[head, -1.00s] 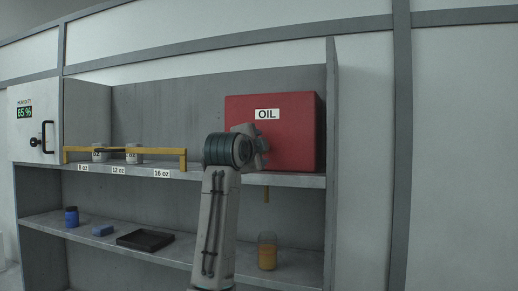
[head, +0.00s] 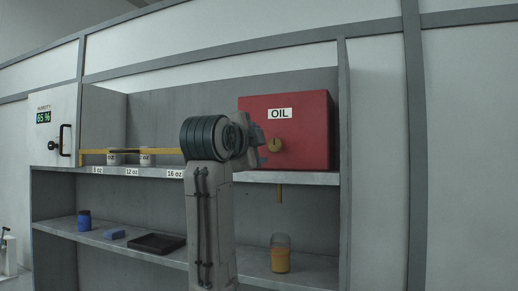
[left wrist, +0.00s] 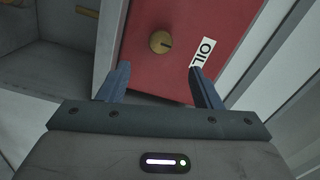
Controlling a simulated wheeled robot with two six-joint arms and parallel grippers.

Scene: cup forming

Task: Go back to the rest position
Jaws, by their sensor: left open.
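My left arm rises in the middle of the head view, and its left gripper (head: 259,146) is partly hidden behind the wrist. In the left wrist view the left gripper (left wrist: 158,76) has its two fingers spread apart with nothing between them. Beyond them is the red OIL box (head: 315,128) with its round brass knob (head: 275,145). The box (left wrist: 142,84) and the knob (left wrist: 161,42) also show in the left wrist view, the knob clear of the fingers. My right gripper is not in view.
A clear container with orange contents (head: 280,262) stands on the lower shelf, under the spout (head: 280,191). A black tray (head: 158,244), blue sponge (head: 114,234) and blue bottle (head: 84,220) are to its left. Cups (head: 147,159) stand by a yellow rail above.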

